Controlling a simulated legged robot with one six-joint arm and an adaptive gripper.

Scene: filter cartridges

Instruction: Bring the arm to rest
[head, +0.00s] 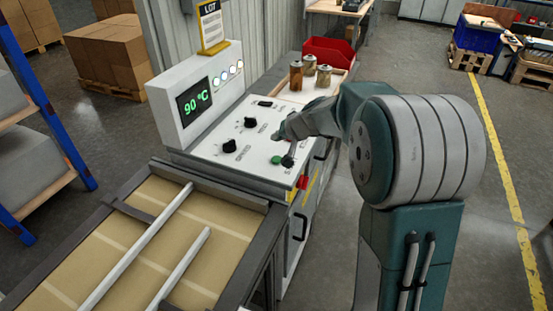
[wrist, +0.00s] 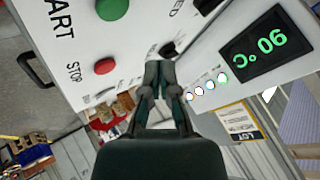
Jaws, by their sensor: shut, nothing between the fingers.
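My gripper (wrist: 156,88) is shut and empty, its two fingers together in the middle of the wrist view. In the head view my gripper (head: 281,133) reaches over the white control panel (head: 208,151), near the right side of its sloped face. I cannot tell whether the fingertips touch the panel. A green button (head: 276,160) lies just in front of the gripper, and it also shows in the wrist view (wrist: 112,8). A red stop button (wrist: 105,66) shows in the wrist view. The display (head: 195,107) reads 90 °C.
A conveyor (head: 150,247) with rails is at lower left. Behind the panel, a tray holds several filter cartridges (head: 296,76) near a red bin (head: 328,52). A LOT sign (head: 211,24) stands above the display. Open floor (head: 505,240) lies at right.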

